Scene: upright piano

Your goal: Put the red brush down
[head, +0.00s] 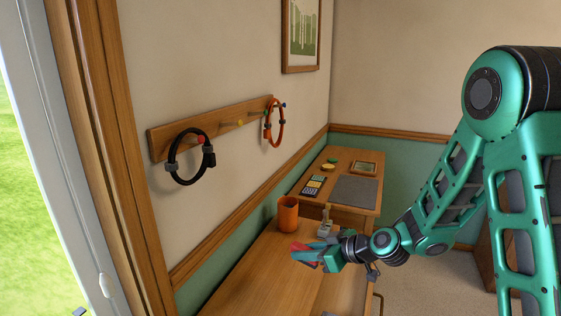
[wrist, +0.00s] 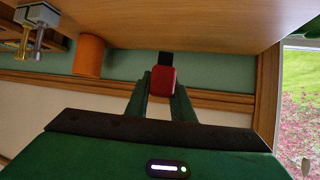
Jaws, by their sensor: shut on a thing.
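The red brush (wrist: 163,82) is between the two fingers of my gripper (wrist: 162,90) in the wrist view, with a dark part showing beyond its red end. My gripper (head: 305,254) is shut on it. In the head view the red of the brush (head: 299,247) shows at the fingers, partly hidden by them. The gripper is over or beside the near wooden table (head: 250,282). I cannot tell how far the brush is from the tabletop, or whether it touches.
An orange cup (head: 288,214) stands on the near table by the wall, with a small grey and metal object (head: 327,228) beside it. A farther desk (head: 346,208) holds several small items. A wall rack (head: 212,128) carries black and orange rings. The near table's front left looks clear.

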